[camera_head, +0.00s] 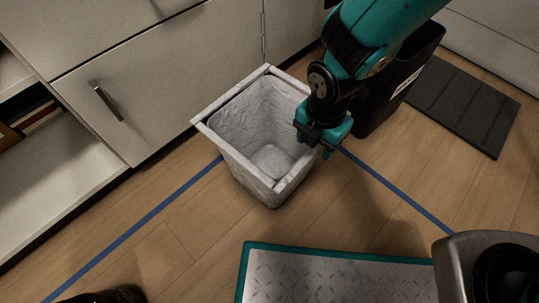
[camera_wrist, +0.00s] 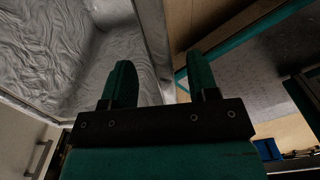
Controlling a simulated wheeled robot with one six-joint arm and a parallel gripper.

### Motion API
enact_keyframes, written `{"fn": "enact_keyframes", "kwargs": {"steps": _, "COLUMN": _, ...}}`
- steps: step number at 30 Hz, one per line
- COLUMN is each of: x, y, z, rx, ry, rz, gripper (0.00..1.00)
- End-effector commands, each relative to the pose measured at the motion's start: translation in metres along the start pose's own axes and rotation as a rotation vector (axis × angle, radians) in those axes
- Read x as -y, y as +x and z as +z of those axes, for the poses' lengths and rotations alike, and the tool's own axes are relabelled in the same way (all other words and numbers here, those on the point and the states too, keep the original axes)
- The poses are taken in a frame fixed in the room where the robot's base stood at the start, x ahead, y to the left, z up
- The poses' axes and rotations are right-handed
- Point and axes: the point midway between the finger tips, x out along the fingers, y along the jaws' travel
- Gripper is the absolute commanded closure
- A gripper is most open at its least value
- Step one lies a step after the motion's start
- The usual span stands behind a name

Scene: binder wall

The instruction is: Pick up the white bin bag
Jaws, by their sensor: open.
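The white bin bag (camera_head: 250,118) is wrinkled and lines an open, square-topped bin standing on the floor near the centre of the head view. Its pale top rim shows all round, and the inside looks empty. My gripper (camera_head: 318,146) is at the right-hand rim, pointing down. In the wrist view the bag (camera_wrist: 50,45) fills the upper left. There my gripper (camera_wrist: 160,75) is open, with one teal finger over the bag's inside and the other over the floor outside. The rim runs between them. I see no grip on the bag, and cannot tell how far the fingertips are above the rim.
White cabinets with a handled door (camera_head: 108,100) stand behind and left. A black bin (camera_head: 405,85) stands close behind my arm at right. A dark mat (camera_head: 465,105) lies far right. A teal-edged patterned panel (camera_head: 330,280) is in front. Blue tape (camera_head: 150,215) crosses the wood floor.

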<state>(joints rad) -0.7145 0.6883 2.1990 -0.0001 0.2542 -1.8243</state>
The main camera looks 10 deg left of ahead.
Motion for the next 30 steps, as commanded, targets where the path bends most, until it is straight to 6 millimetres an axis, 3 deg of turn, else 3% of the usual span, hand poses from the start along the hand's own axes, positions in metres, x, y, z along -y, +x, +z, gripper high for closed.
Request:
{"fn": "enact_keyframes", "kwargs": {"steps": 1, "x": 0.001, "y": 0.015, "z": 0.000, "rx": 0.000, "ry": 0.001, "rz": -0.001, "gripper": 0.46}}
{"fn": "enact_keyframes", "kwargs": {"steps": 3, "x": 0.000, "y": 0.021, "z": 0.000, "rx": 0.000, "ry": 0.001, "rz": 0.000, "gripper": 0.46}}
{"fn": "enact_keyframes", "kwargs": {"steps": 11, "x": 0.000, "y": 0.019, "z": 0.000, "rx": 0.000, "ry": 0.000, "rz": 0.000, "gripper": 0.48}}
{"fn": "enact_keyframes", "kwargs": {"steps": 18, "x": 0.000, "y": 0.019, "z": 0.000, "rx": 0.000, "ry": 0.000, "rz": 0.000, "gripper": 1.00}}
{"fn": "enact_keyframes", "kwargs": {"steps": 30, "x": 0.000, "y": 0.011, "z": 0.000, "rx": 0.000, "ry": 0.000, "rz": 0.001, "gripper": 1.00}}
